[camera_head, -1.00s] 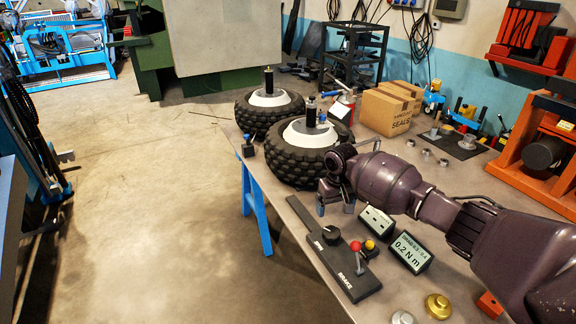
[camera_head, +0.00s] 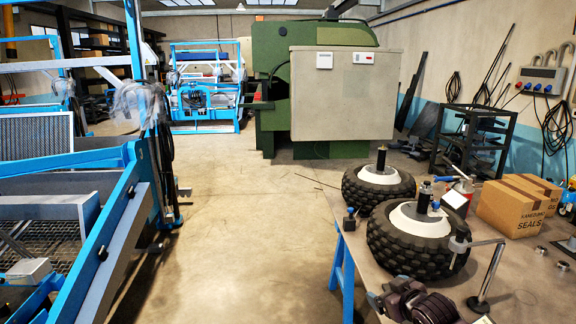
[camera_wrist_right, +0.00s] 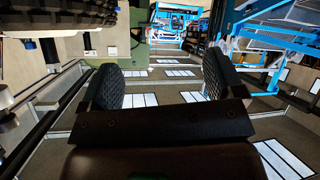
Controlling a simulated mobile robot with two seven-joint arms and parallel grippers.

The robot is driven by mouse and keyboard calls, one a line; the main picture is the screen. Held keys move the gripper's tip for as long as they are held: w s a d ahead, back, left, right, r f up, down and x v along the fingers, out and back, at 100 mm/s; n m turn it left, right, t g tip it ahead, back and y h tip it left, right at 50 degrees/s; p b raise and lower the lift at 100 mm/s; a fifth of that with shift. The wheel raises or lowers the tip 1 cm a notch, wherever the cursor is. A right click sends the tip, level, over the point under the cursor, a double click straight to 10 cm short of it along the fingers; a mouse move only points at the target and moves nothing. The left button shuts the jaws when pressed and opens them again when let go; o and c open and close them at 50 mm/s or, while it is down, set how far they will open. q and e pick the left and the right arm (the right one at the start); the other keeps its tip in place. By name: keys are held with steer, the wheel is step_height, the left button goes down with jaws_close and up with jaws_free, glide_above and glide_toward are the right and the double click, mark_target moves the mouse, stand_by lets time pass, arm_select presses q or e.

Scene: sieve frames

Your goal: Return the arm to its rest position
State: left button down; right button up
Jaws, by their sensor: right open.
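My right gripper (camera_head: 388,297) shows at the bottom edge of the head view, beside the near end of the workbench, with only a small purple-grey part of the arm visible. In the right wrist view its two black padded fingers (camera_wrist_right: 160,85) stand well apart with nothing between them. The gripper is open and empty. The rest of the right arm is below the head view. My left gripper is not in view.
Two wheels with knobbly tyres (camera_head: 378,187) (camera_head: 420,236) lie on the workbench (camera_head: 520,290). A metal stand (camera_head: 490,272) rises close to the right of my gripper. A cardboard box (camera_head: 511,208) stands farther right. Open floor (camera_head: 260,240) lies left of the bench.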

steer(key=s+d+f+m+h, duration=0.1)
steer(key=s+f, duration=0.4)
steer(key=s, duration=0.6)
steer(key=s+f+m+h, duration=0.1)
steer(key=s+f, duration=0.4)
steer(key=s, duration=0.5)
steer(key=s+d+f+m+h, duration=0.1)
steer(key=s+f, duration=0.4)
steer(key=s, duration=0.6)
steer(key=shift+s+d+f+m+b, duration=0.3)
steer(key=shift+d+f+m+b, duration=0.1)
steer(key=shift+m, duration=0.4)
